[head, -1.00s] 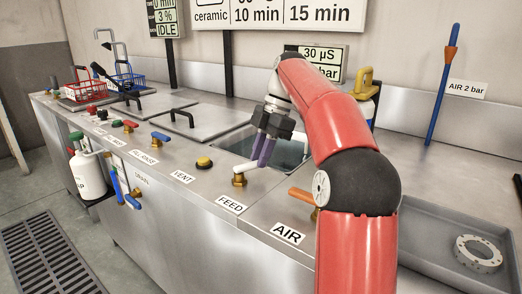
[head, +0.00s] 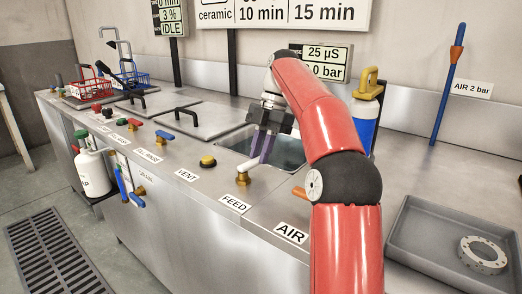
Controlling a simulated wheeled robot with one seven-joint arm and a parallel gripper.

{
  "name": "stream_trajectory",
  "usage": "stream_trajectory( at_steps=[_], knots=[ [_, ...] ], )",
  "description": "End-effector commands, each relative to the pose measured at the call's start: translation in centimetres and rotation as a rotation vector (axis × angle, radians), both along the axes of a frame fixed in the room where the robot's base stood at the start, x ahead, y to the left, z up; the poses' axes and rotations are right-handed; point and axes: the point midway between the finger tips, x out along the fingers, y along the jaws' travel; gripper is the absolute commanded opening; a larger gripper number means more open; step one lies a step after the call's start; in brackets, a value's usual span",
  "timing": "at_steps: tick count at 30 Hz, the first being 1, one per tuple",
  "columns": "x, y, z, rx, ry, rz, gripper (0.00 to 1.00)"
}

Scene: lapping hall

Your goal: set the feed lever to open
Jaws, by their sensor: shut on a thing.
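The feed lever (head: 242,178) has a white handle on a brass valve base, behind the FEED label (head: 233,202) on the bench's front edge. In the head view the handle looks short and runs away from the front edge, toward the tank. My gripper (head: 253,161) reaches down from behind with its purple fingers at the handle's far end. It is shut on the handle. The fingers partly hide that end, so the exact grip is hard to see.
An orange AIR lever (head: 299,191) is right of the feed lever, partly behind my arm. An open tank (head: 282,150) lies behind. A grey tray (head: 431,250) with a metal ring (head: 483,254) is at right.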

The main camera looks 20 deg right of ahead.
Motion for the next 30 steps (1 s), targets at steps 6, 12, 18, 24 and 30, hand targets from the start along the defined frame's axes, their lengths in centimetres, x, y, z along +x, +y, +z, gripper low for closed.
stream_trajectory(
  at_steps=[6,12,18,24,30],
  knots=[
    [0.0,0.0,0.1,-0.001,-0.002,-0.002,0.41],
    [0.0,0.0,0.0,-0.001,-0.001,-0.001,0.42],
    [0.0,0.0,0.0,0.000,0.000,-0.002,0.42],
    [-0.5,-0.2,0.1,-0.001,0.000,-0.078,0.42],
    [-2.1,-0.6,-0.1,-0.004,-0.002,-0.339,0.42]
  ],
)
